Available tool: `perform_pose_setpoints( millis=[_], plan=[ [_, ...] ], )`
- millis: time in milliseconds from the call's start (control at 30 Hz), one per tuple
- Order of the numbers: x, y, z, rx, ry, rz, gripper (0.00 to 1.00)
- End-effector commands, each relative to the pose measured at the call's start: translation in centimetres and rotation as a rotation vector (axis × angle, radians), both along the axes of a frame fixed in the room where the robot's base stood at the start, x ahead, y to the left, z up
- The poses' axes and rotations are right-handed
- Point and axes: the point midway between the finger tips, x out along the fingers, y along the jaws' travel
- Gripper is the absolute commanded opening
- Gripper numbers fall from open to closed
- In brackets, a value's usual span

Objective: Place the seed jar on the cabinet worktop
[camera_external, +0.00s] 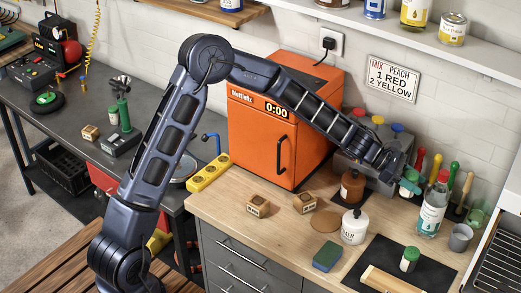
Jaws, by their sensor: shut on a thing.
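My gripper (412,187) is at the back right of the wooden cabinet worktop (275,232). Its teal fingers are at the left side of a clear bottle with a red cap and a white and green label (432,214). The gripper is shut and appears to hold this bottle, though the far finger is hidden. The bottle is upright, at or just above the worktop. No label reading "seed" is legible. A small green-lidded jar (409,260) stands on the black mat at the front right.
A brown bottle (353,187), white jar (355,227), grey cup (460,238), wooden blocks (258,205) and green-blue sponge (327,257) stand about. Upright screwdrivers (449,180) are close behind the gripper. The worktop's front left is clear.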

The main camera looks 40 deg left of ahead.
Motion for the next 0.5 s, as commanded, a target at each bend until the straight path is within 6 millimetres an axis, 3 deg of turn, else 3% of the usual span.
perform_pose_setpoints(
  millis=[300, 500],
  plan=[
    [-0.1, 0.0, -7.1, -0.001, 0.004, 0.0, 0.18],
    [0.0, 0.0, -10.0, -0.002, 0.003, 0.0, 0.18]
  ],
)
